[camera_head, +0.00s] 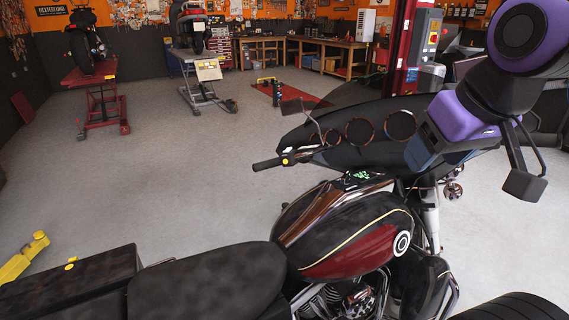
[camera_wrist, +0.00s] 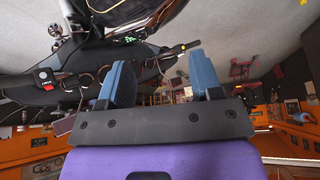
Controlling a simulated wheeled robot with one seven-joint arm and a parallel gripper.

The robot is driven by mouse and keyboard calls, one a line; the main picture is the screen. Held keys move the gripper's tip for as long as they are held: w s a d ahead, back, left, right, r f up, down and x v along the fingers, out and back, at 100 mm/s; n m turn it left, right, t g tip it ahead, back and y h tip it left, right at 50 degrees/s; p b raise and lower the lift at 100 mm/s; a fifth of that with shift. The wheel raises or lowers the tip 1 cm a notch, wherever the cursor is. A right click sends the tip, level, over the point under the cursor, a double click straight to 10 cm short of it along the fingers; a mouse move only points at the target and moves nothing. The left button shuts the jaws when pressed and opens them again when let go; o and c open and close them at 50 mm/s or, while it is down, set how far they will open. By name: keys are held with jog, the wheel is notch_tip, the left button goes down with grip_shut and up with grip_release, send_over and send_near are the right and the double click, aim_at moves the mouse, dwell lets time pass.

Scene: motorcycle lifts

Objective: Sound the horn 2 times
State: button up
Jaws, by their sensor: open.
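The motorcycle (camera_head: 340,235) stands in the foreground of the head view, with a dark fairing and a black and red tank. That yellow button also shows in the wrist view (camera_wrist: 183,47), beyond the fingers and up to the right. The other handlebar carries a red switch (camera_wrist: 44,73), left in the wrist view. My gripper (camera_wrist: 163,78) is open and empty, its blue fingers wide apart. In the head view it is over the fairing's right part, apart from the yellow button. No horn label is legible.
A windscreen and mirror (camera_head: 318,112) rise by the fairing. A red post (camera_head: 402,50) with a control box stands behind it. Two lifts, one red (camera_head: 92,80) and one grey (camera_head: 205,92), carry motorcycles at the back.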

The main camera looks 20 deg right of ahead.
grip_shut()
dwell(1.4)
